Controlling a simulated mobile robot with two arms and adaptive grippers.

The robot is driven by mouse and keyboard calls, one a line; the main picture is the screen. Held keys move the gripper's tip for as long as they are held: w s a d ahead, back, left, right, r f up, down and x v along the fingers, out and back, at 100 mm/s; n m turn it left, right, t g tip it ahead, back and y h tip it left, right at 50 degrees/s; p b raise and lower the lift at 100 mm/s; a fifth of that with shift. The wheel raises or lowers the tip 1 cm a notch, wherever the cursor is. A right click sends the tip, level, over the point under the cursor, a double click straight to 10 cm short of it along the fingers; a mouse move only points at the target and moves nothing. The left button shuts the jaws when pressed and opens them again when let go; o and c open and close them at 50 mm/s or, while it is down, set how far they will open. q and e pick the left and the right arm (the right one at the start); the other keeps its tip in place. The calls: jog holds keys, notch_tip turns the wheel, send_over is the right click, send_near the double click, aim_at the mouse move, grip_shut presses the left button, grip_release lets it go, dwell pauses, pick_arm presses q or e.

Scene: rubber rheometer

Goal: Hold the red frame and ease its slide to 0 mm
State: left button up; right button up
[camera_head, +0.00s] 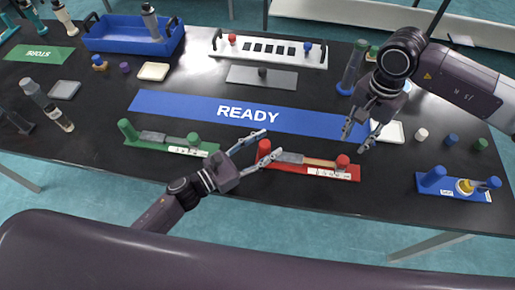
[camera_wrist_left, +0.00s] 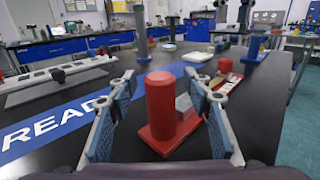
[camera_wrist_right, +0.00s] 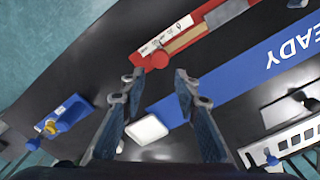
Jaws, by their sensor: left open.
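The red frame (camera_head: 310,168) lies on the black table in front of the blue READY strip. It has a red post at its left end (camera_head: 264,149), a grey slide block (camera_head: 289,157) beside that post, and a red knob at its right end (camera_head: 342,161). My left gripper (camera_head: 262,148) is open, with its fingers on either side of the left post; in the left wrist view the post (camera_wrist_left: 160,105) stands between the fingers with visible gaps. My right gripper (camera_head: 360,136) is open and empty above the table, behind the frame's right end. The frame's right end also shows in the right wrist view (camera_wrist_right: 160,58).
A green frame (camera_head: 170,145) lies to the left, and a blue frame (camera_head: 452,188) to the right. The READY strip (camera_head: 180,104) runs behind. A white dish (camera_head: 391,132) sits near my right gripper. Bare table lies between the red and blue frames.

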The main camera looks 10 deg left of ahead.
aim_at(344, 159)
pick_arm(q)
grip_shut()
pick_arm(e)
jog(key=o, duration=0.3)
jog(key=shift+o, duration=0.4)
jog(key=shift+a+r, duration=0.1)
jog(key=shift+r, duration=0.1)
jog(key=shift+m, duration=0.9)
notch_tip(344, 159, down, 10)
jog(key=shift+f, duration=0.25)
jog(key=shift+c, duration=0.2)
grip_shut()
